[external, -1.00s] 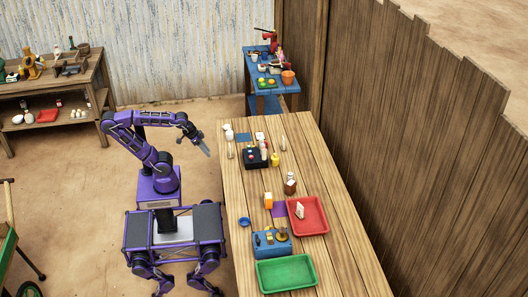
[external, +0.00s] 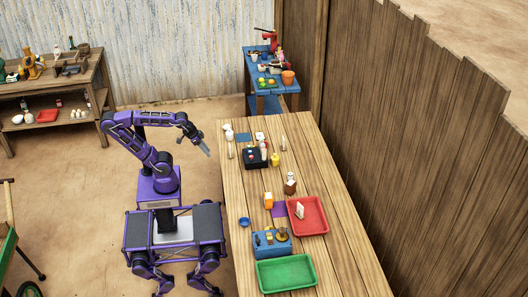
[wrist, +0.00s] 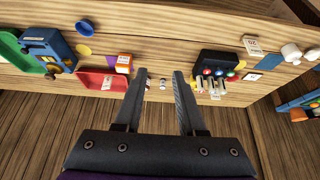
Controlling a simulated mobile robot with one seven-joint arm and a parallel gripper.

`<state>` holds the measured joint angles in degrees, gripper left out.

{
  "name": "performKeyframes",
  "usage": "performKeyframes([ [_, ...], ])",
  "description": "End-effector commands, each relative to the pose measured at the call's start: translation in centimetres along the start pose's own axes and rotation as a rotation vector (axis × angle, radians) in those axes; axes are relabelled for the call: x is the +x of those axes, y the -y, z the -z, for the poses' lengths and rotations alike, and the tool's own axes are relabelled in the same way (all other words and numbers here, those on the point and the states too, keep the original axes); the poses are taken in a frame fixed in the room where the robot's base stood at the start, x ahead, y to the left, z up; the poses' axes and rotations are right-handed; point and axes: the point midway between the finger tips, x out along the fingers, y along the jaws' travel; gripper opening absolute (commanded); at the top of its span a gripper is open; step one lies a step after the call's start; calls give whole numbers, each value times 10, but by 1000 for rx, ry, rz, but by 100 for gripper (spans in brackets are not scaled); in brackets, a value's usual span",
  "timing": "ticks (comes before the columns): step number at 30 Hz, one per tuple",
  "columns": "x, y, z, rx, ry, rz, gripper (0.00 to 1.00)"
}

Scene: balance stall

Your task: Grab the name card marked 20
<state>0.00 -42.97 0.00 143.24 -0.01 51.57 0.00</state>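Several pale cards are on the plank table. One upright card (wrist: 253,45) near the table's robot side carries dark marks that look like 20, but they are too small to be sure; it also shows in the external view (external: 229,151). Another white card (wrist: 252,77) lies beyond the black box, and one card (wrist: 107,82) stands in the red tray; their marks are not readable. My gripper (wrist: 160,75) is open and empty, its fingers apart. In the external view my gripper (external: 206,149) hangs beside the table's left edge, apart from the cards.
A black box (external: 253,164) with several round-topped things stands near the marked card. A red tray (external: 318,225), a green tray (external: 262,287) and a blue box (external: 265,249) are at the near end. The table's middle has bare planks.

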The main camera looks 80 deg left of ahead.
Motion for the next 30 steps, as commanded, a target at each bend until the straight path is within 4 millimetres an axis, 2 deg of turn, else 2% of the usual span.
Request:
performKeyframes([
  [1, 0, 0, 0, 0, 0, 0, 48],
  [9, 0, 0, 0, 0, 0, 0, 97],
  [10, 0, 0, 0, 0, 0, 0, 100],
  [20, 2, 3, -3, -18, 23, 37, 100],
  [30, 26, 26, -36, -206, 274, 365, 100],
])
